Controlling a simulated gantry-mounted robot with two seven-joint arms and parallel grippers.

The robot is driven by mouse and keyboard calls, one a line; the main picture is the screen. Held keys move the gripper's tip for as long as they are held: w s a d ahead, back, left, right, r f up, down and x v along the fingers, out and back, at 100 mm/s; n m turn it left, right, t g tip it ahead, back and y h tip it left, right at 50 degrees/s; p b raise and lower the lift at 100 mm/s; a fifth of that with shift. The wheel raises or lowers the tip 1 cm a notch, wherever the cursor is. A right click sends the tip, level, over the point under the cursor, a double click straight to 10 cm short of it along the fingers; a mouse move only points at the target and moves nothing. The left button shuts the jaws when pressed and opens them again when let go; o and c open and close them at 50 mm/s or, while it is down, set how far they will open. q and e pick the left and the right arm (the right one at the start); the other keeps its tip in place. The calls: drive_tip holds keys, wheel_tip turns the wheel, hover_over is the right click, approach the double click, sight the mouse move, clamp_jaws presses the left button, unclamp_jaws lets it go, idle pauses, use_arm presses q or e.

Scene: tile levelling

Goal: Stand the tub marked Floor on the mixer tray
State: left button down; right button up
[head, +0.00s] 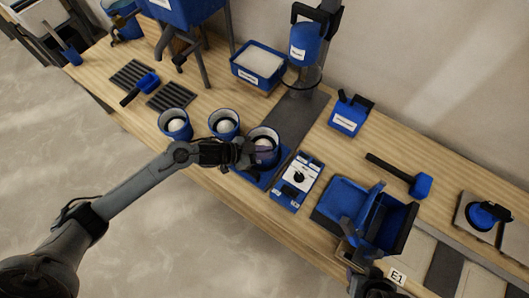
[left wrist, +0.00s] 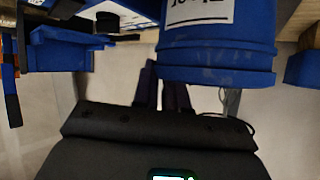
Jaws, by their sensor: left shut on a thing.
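A blue tub (head: 265,133) with pale contents is at my left gripper (head: 250,153), which is shut on it at its near side. It is above or on a blue tray (head: 247,177); I cannot tell whether it touches. The left wrist view shows a blue tub (left wrist: 215,62) close up, its white label cut off and not fully readable. Two similar tubs, one in the middle (head: 223,124) and one at the left (head: 175,125), stand on the bench. The mixer (head: 305,45) stands behind over a dark grey strip (head: 296,113). My right gripper (head: 368,283) is partly cut off at the bottom.
A blue box of white material (head: 258,63) stands left of the mixer. A blue device with a dial (head: 298,180) is just right of the held tub.

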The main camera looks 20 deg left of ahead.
use_arm(q)
drive_tip(key=shift+w, duration=0.1)
drive_tip(key=c, duration=1.2)
unclamp_jaws()
drive_tip(key=shift+f, duration=0.1)
drive_tip(key=shift+o, duration=0.2)
drive_tip(key=shift+a, duration=0.1)
drive_tip(key=p+v, duration=0.3)
drive_tip(key=v, duration=0.9)
drive_tip(key=s+d+n+g+y, duration=0.1)
drive_tip(key=s+n+g+y, duration=0.3)
drive_tip(key=s+n+y, duration=0.5)
drive_tip(key=s, duration=0.8)
drive_tip(key=shift+s+d+f, duration=0.25)
drive_tip(key=shift+d+f, duration=0.1)
drive_tip(key=shift+d, duration=0.05)
